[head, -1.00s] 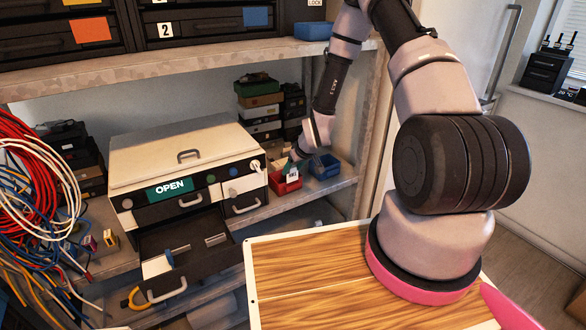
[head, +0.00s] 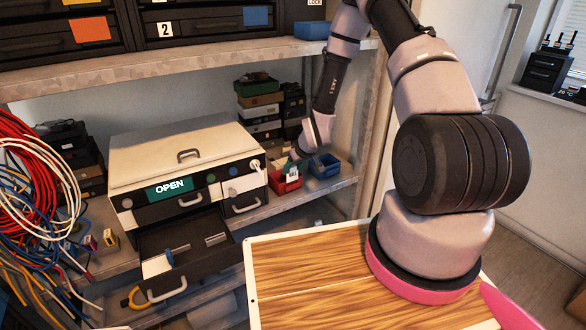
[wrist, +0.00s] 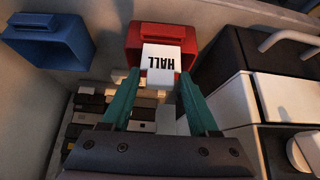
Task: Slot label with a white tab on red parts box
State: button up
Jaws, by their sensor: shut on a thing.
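The red parts box (head: 287,184) stands on the shelf right of the cream cabinet in the head view. In the wrist view the red box (wrist: 165,32) is straight ahead of my gripper. In the head view my gripper (head: 293,160) is small and partly hidden at the red box. I cannot tell whether the label is seated in a slot.
A blue parts box (head: 325,166) stands right of the red one; it also shows in the wrist view (wrist: 48,41). The cream cabinet (head: 185,152) with an open lower drawer (head: 190,245) is close on the left. Stacked small boxes (head: 260,105) stand behind.

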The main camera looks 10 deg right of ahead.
jog(key=shift+f, duration=1.4)
jog(key=o, duration=1.4)
jog(key=v, duration=1)
jog(key=shift+s+r, duration=0.2)
jog(key=shift+r, duration=0.1)
